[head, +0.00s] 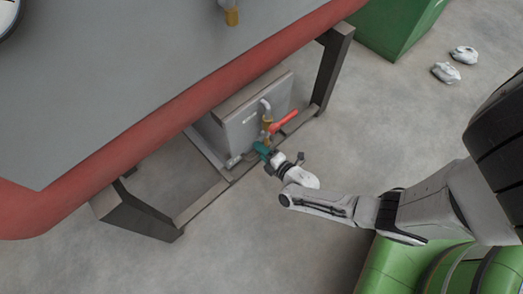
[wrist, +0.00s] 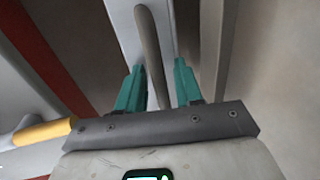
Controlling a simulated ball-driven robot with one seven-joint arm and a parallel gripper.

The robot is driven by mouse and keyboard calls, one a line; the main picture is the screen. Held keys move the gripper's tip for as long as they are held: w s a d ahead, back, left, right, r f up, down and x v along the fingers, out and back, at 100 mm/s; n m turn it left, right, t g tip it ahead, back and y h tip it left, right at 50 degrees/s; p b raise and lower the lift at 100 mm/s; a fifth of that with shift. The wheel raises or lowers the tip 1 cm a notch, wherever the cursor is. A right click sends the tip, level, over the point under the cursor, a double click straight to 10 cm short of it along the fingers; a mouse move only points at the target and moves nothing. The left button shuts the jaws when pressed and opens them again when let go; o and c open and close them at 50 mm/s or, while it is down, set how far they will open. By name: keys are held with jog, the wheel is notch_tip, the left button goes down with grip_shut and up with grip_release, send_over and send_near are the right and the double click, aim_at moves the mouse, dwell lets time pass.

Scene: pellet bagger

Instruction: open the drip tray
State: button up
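A grey box-like unit (head: 252,122) sits low under the bench, inside its dark frame; I take it to be the drip tray, but cannot be certain. My gripper (head: 263,150) is down at its front. In the wrist view, a grey-brown bar handle (wrist: 149,55) stands in front of a light grey panel (wrist: 125,22). The teal fingers of my gripper (wrist: 158,85) are open, one on each side of the bar. Gaps show between bar and fingers. The bar's lower end is hidden behind the gripper body.
A dark frame leg (head: 331,68) stands to the right. The red bench edge (head: 190,100) overhangs the unit. White lumps (head: 446,72) lie on the floor near a green bin (head: 395,25). Floor in front is clear.

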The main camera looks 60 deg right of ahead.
grip_shut()
